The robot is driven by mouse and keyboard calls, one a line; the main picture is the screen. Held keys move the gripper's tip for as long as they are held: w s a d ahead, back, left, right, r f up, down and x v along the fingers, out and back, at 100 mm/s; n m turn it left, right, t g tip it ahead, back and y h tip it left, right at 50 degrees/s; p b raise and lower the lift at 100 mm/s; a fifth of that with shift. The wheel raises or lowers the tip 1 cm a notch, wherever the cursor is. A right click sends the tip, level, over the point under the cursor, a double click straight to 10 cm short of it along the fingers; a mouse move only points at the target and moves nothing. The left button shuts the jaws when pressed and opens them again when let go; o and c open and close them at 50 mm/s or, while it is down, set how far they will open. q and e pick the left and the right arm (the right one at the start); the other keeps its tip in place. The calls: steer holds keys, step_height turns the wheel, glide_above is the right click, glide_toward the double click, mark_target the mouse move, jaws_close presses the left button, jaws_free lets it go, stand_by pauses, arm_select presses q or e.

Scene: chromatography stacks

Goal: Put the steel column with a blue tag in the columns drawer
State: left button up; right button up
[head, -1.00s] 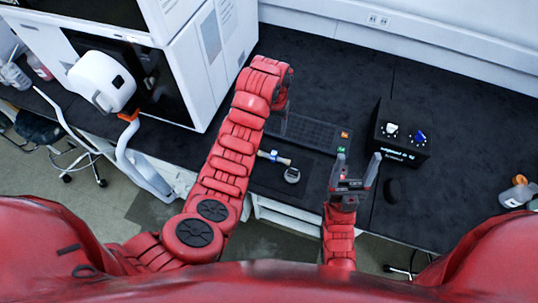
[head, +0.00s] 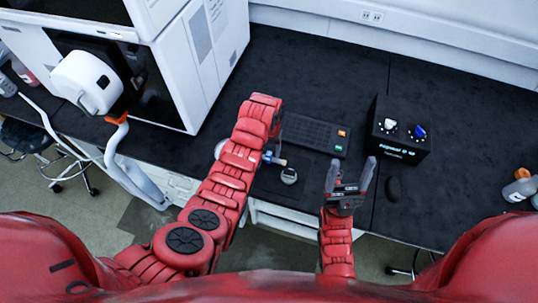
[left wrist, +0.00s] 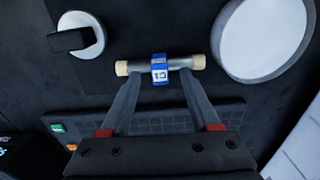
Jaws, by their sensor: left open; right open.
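The steel column (left wrist: 183,64), with pale end caps and a blue tag (left wrist: 160,69), lies on a dark mat. My left gripper (left wrist: 160,78) is open, with its fingertips close to the column on either side of the tag; contact is unclear. In the head view my left arm hides that gripper, and one end of the column (head: 278,161) shows beside the arm. My right gripper (head: 352,172) is open and empty near the bench's front edge. White drawer fronts (head: 285,221) show under the bench; I cannot tell which is the columns drawer.
A large white instrument (head: 190,70) is at left.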

arm_select(q)
steer(key=shift+f, duration=0.7)
jaws_close()
